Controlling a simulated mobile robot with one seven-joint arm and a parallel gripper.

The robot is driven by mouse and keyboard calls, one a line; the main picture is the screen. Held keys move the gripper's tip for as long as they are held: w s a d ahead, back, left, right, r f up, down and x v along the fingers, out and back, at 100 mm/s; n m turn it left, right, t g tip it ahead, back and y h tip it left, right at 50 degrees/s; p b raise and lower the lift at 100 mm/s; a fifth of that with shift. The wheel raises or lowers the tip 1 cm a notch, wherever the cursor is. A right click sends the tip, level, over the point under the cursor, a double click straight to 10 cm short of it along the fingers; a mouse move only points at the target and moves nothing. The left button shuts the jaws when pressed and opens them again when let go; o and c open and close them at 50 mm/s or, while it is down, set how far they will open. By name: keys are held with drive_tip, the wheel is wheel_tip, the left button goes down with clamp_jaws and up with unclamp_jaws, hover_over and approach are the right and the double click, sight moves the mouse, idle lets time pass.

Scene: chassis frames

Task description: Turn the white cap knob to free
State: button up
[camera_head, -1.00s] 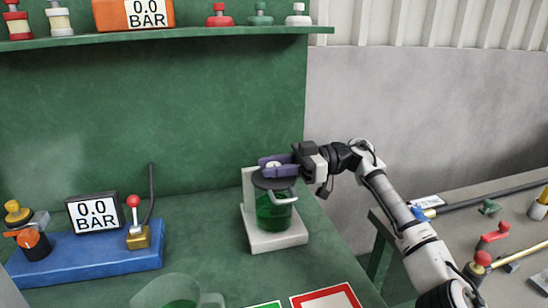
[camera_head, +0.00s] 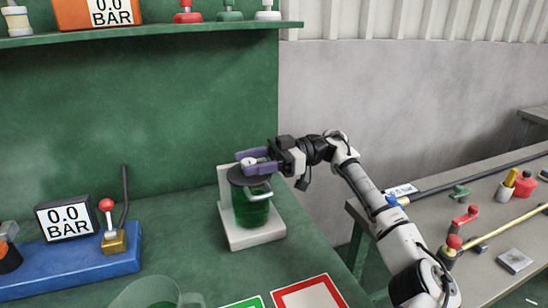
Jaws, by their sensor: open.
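The white cap knob (camera_head: 249,161) sits on top of the dark lid (camera_head: 240,177) of a green see-through jar (camera_head: 251,208). The jar stands upright on a white stand (camera_head: 256,238) on the green bench. My gripper (camera_head: 250,162) is level with the knob, reaching in from the right. Its purple fingers are apart, one on the far side and one on the near side of the knob. I cannot tell whether they touch it. The fingers partly hide the knob and lid.
A blue base (camera_head: 75,268) with a gauge (camera_head: 67,220) and a red-knobbed lever (camera_head: 109,222) is at left. A clear jug (camera_head: 155,292) and red-framed panel (camera_head: 308,295) are in front. A shelf (camera_head: 150,33) hangs above. A grey table (camera_head: 420,210) with loose parts stands right.

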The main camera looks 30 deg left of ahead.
drive_tip(key=b+v, duration=0.1)
drive_tip(key=v, duration=1.1)
drive_tip(key=shift+w+d+b, duration=0.25)
drive_tip(key=shift+w+b, duration=0.05)
